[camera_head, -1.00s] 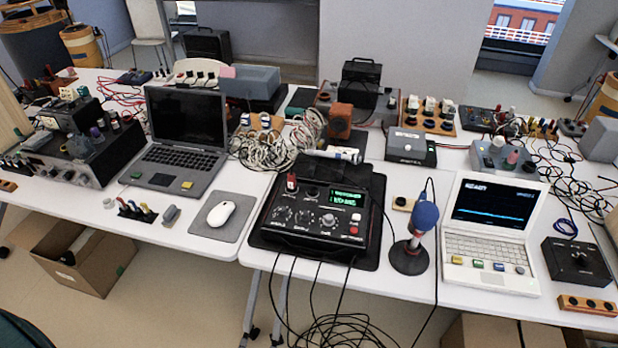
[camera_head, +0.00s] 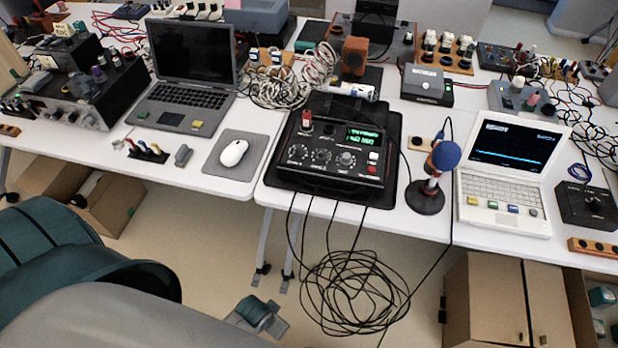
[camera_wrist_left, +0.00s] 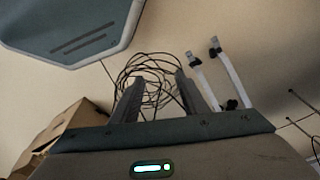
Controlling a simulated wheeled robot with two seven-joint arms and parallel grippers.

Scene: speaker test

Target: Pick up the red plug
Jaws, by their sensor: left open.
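A red plug (camera_head: 306,119) stands upright in the top left of a black control box (camera_head: 330,160) with a green display. The box lies on a black mat near the table's front edge. My left gripper (camera_head: 262,316) is low in the head view, in front of the table and well apart from the plug. In the left wrist view my left gripper (camera_wrist_left: 158,88) has its two fingers spread, with nothing between them but the distant floor and cables. The plug does not show in that view. My right gripper is in neither view.
Black cables (camera_head: 355,290) hang from the box and coil on the floor. A white mouse (camera_head: 233,153) lies left of the box. A blue-headed microphone (camera_head: 428,185) and a white laptop (camera_head: 510,165) stand to the right. Cardboard boxes (camera_head: 485,300) are below the table.

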